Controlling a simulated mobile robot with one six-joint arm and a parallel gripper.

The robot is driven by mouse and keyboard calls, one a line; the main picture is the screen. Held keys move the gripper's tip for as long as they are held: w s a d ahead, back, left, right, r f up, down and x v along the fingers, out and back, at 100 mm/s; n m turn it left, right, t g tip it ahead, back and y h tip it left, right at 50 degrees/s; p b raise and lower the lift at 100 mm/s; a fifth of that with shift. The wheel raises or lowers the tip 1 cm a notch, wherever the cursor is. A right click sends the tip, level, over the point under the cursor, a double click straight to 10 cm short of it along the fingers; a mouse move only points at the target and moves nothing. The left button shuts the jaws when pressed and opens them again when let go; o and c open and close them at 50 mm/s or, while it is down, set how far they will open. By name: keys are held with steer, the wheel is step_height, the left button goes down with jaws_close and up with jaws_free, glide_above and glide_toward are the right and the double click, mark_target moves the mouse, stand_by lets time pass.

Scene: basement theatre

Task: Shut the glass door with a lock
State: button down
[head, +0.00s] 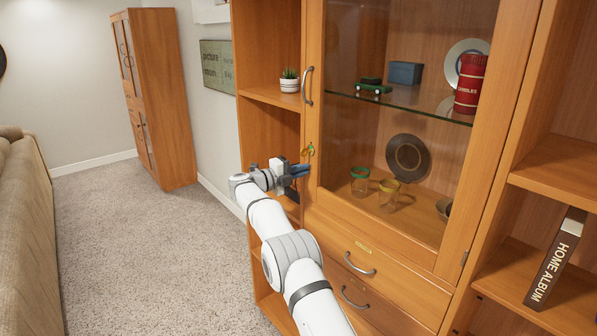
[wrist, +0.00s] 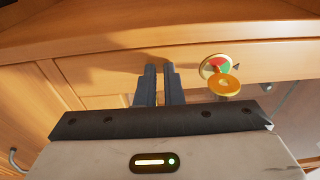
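The glass door (head: 345,130) is a wood-framed pane in the cabinet, with a curved metal handle (head: 308,86) on its left side. It looks flush or nearly flush with the cabinet; I cannot tell if a small gap remains. The lock (head: 309,151) sits on the door's left frame, below the handle. In the wrist view it shows a red and green dial (wrist: 212,64) and a gold knob (wrist: 226,86). My gripper (head: 304,170) is just below the lock in the head view. In the wrist view its fingers (wrist: 159,68) are close together, empty, left of the knob.
Behind the glass, a shelf holds a red canister (head: 469,85) and a green toy car (head: 373,88); glasses (head: 388,194) stand below. Drawers (head: 370,255) with handles lie under the door. A potted plant (head: 289,80) stands on the left shelf. Carpet (head: 140,250) is clear at left.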

steer(key=shift+w+d+r, duration=0.2)
steer(key=shift+d+r, duration=0.1)
steer(key=shift+d, duration=0.45)
steer(key=b+v, duration=0.3)
steer(key=v, duration=0.6)
steer(key=w+d+r+n+t+y, duration=0.1)
steer(key=w+r+n+t+y, duration=0.15)
steer(key=r, duration=0.35)
steer(key=w+d+r+n+t+y, duration=0.1)
steer(key=d+r+n+t, duration=0.1)
steer(key=r+n+t, duration=0.25)
steer(key=s+d+r+n+t+y, duration=0.1)
steer(key=s+r+n+t+y, duration=0.1)
steer(key=s+r+n+y, duration=0.6)
steer(key=s+d+f+n+g+y, duration=0.1)
steer(key=s+d+f+n+g, duration=0.3)
steer(key=s+f, duration=0.4)
steer(key=s+d+f+n+g+y, duration=0.1)
steer(key=s+d+f+n+g, duration=0.4)
steer(key=s, duration=1.8)
steer(key=s+d+f+n+g+y, duration=0.2)
steer(key=s+d+f+n+g, duration=0.3)
steer(key=s+f, duration=0.6)
steer(key=s+g, duration=0.1)
steer(key=s, duration=0.3)
steer(key=shift+s+f+n, duration=0.15)
steer(key=shift+s+n, duration=0.1)
steer(key=shift+n, duration=0.15)
